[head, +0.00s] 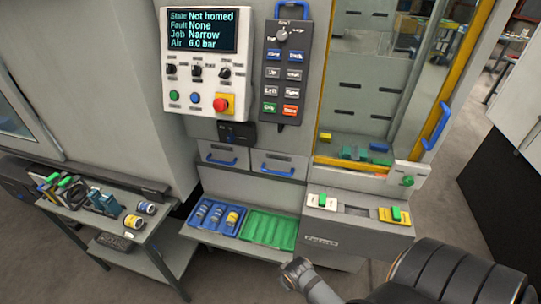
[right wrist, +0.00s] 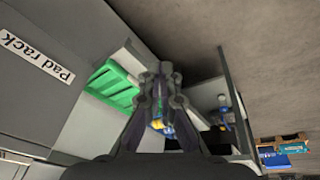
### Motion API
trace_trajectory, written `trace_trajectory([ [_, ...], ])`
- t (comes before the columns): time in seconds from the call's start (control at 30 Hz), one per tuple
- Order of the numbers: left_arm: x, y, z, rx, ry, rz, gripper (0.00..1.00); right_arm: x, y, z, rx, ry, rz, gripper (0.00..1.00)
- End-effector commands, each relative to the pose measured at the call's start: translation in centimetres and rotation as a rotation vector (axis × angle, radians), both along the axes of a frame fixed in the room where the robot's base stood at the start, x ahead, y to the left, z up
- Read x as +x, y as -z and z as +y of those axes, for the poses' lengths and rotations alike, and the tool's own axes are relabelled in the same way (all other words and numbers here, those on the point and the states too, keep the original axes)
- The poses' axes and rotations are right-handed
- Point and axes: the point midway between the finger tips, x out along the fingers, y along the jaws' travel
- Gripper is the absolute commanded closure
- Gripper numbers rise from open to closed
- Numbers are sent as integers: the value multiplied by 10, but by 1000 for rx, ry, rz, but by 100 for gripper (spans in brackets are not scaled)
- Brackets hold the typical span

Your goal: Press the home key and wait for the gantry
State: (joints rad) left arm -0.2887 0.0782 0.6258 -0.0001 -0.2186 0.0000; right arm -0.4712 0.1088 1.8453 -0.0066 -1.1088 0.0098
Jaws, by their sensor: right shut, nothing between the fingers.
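The hand pendant (head: 284,65) hangs on the machine front in the head view, with a knob on top and rows of small keys. The upper-left blue key (head: 273,54) seems to read Home, in tiny lettering. The screen (head: 201,30) reads State Not homed, Fault None, Job Narrow, Air 6.0 bar. The gantry's bay (head: 365,75) is behind glass at the upper right; I cannot make out the gantry's position. My right gripper (right wrist: 162,75) is shut and empty in the right wrist view, low and well away from the pendant. My left gripper is not in view.
Below the screen is a red stop button (head: 221,104). A green tray (head: 268,230) and a blue tray (head: 215,214) lie on a low shelf. A side table (head: 100,220) stands left.

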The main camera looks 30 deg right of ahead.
Motion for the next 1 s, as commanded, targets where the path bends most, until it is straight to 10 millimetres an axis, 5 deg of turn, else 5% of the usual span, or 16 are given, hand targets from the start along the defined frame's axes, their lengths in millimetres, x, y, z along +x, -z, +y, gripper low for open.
trace_trajectory([
  [0.23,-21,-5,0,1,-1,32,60,48,-119,-1,-31,22,-148,100],
  [0.7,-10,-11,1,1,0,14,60,161,-323,-28,-94,177,-666,100],
  [1.0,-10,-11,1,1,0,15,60,215,-461,-48,-98,279,-1070,100],
])
